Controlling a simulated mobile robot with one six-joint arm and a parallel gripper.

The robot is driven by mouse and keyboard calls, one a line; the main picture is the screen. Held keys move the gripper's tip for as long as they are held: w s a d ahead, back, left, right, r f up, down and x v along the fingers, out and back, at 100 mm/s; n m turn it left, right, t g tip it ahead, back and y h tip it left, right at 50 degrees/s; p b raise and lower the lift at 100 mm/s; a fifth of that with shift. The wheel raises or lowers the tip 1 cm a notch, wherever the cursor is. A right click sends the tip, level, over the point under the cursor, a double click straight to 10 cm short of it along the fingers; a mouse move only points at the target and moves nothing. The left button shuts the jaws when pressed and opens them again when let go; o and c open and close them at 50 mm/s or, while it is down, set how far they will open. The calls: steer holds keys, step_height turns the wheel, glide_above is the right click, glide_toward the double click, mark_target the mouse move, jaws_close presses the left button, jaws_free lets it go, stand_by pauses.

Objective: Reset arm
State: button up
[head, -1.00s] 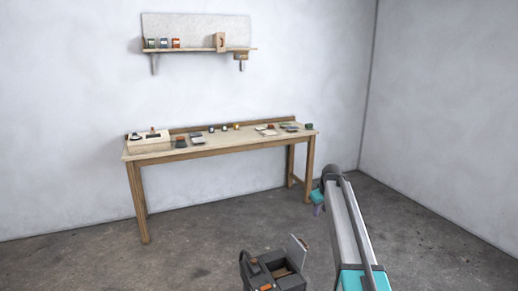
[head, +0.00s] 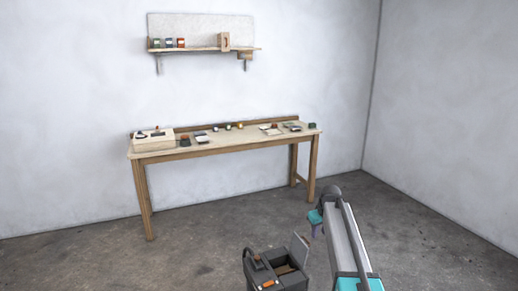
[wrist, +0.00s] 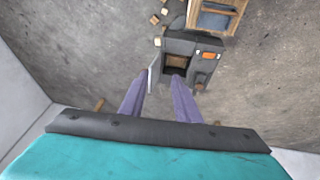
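My gripper (wrist: 160,78) shows two purple fingers with a clear gap between them in the wrist view. It is open and I see nothing held. In the head view my gripper (head: 315,230) hangs small and dark below the raised end of my arm, over the floor at lower right.
A dark open box (head: 272,270) with an orange part stands on the floor left of my arm; it also shows in the wrist view (wrist: 205,45), beyond the fingers. Behind stands a wooden workbench (head: 230,141) with small items, under a wall shelf (head: 195,50). Floor at right is clear.

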steer(key=s+a+f+m+g, duration=0.1)
steer(key=s+a+f, duration=0.2)
steer(key=s+f, duration=0.65)
steer(key=s+a+f+m+g, duration=0.2)
steer(key=s+a+f, duration=0.15)
steer(key=s, duration=1.15)
steer(key=s+a+f+m+g, duration=0.1)
steer(key=s+a+f, duration=0.2)
steer(key=s+f, duration=0.7)
steer(key=s+d+f+g+b, duration=0.1)
steer(key=s+f+g+b, duration=0.4)
steer(key=s+f+b, duration=0.8)
steer(key=s+f, duration=1.3)
steer(key=f, duration=0.3)
steer(key=shift+s+f+g, duration=0.15)
steer(key=shift+s+g, duration=0.1)
steer(key=shift+g, duration=0.05)
steer(key=shift+d, duration=0.1)
